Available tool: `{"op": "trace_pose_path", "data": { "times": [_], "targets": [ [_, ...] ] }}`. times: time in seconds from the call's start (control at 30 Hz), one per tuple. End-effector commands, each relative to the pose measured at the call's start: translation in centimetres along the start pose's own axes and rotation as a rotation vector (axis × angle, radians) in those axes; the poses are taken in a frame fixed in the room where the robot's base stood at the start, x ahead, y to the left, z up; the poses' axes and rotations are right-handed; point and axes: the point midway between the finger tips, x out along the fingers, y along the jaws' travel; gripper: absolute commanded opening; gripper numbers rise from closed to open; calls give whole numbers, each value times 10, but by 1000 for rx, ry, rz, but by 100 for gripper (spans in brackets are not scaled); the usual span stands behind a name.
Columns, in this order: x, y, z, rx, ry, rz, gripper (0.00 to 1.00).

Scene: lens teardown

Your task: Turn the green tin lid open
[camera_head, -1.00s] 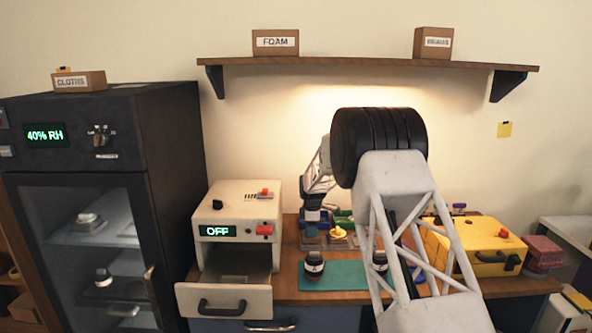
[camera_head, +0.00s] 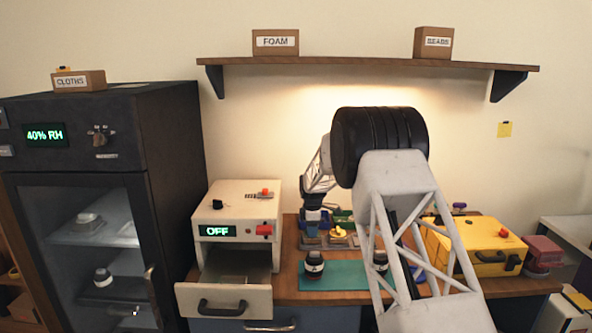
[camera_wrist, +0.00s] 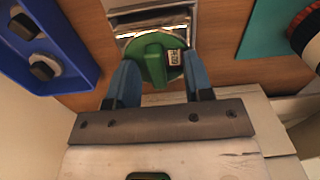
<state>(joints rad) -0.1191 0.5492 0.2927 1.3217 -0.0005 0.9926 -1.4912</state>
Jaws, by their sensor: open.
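The green lid (camera_wrist: 153,64) is round with a raised grip bar and a small pale label, seen in the wrist view. It sits at the near end of a silvery metal holder (camera_wrist: 150,14). My gripper (camera_wrist: 159,72) is open, with one blue finger on each side of the lid. The fingertips are close to its rim; I cannot tell whether they touch it. In the head view my gripper (camera_head: 312,222) is low over the back left of the bench, and the lid cannot be made out there.
A blue tray (camera_wrist: 60,75) with dark-topped parts lies left in the wrist view. A teal mat (camera_head: 345,275) with dark round lens parts lies in front. A white box (camera_head: 236,215) reading OFF, its drawer open, stands left; a yellow case (camera_head: 470,243) stands right.

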Motion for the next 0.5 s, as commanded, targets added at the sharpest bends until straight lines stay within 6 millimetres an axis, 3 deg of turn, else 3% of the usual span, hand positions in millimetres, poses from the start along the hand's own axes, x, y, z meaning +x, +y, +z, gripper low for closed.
{"op": "trace_pose_path", "data": {
  "times": [0.5],
  "targets": [
    [-47, 3, 0, 0, 1, 13, 47]
  ]
}}
